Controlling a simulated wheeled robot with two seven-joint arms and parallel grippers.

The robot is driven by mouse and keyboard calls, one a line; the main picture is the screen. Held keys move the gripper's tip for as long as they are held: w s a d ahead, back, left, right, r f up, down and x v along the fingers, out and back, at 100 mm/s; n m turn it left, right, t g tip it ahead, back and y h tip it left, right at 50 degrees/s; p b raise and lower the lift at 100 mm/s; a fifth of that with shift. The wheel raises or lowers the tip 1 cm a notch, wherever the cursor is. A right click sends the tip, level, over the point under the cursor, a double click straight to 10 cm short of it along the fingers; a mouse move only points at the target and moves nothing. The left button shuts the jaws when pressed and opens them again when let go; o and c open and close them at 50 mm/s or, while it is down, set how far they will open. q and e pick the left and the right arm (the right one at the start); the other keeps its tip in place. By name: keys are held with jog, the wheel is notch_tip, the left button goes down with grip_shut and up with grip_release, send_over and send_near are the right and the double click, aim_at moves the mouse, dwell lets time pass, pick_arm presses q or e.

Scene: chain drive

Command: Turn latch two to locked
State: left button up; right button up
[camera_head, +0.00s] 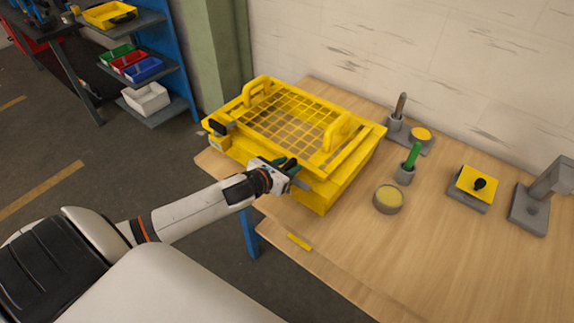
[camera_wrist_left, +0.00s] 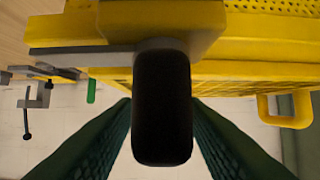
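A yellow box (camera_head: 330,190) with a mesh lid stands on the table. One black latch knob (camera_head: 217,128) shows at its front left corner. My left gripper (camera_head: 290,166) is at the box's front face, at a second latch. In the left wrist view this latch's black knob (camera_wrist_left: 162,110) stands between my two green fingers, with a grey bar (camera_wrist_left: 75,54) behind it, pointing left. The fingertips lie very close to the knob's sides; whether they press on it I cannot tell. No number shows on either latch. My right gripper is not in view.
Right of the box stand a green-handled tool in a holder (camera_head: 406,170), a round yellow-filled dish (camera_head: 388,198), a yellow block with a black knob (camera_head: 478,184) and a grey stand (camera_head: 535,205). A small yellow strip (camera_head: 299,242) lies near the front edge. The front right tabletop is clear.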

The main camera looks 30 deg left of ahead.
pick_arm(q)
grip_shut()
jog(key=shift+n+y, duration=0.3)
jog(key=shift+y, duration=0.1)
jog(key=n+y+p, duration=0.1)
jog(key=n+y, duration=0.1)
jog(key=y, duration=0.1)
jog(key=n+g+y+p, duration=0.1)
jog(key=n+y+p, duration=0.1)
jog(key=n, duration=0.1)
jog(key=shift+r+y, duration=0.2)
jog(key=shift+y, duration=0.2)
jog(key=n+g+y+p, duration=0.2)
jog(key=n+g+y, duration=0.1)
jog(key=n+y, duration=0.1)
jog(key=shift+n, duration=0.4)
jog(key=n+g+y+p, duration=0.1)
jog(key=n+g+y, duration=0.1)
jog(key=n+g, duration=0.1)
jog(key=shift+w+g+y, duration=0.1)
jog(key=shift+g+y, duration=0.2)
jog(key=n+g, duration=0.2)
jog(key=n+g+y, duration=0.1)
jog(key=n+g, duration=0.1)
jog(key=shift+f+n+y, duration=0.1)
jog(key=shift+n+y, duration=0.2)
jog(key=shift+g, duration=0.5)
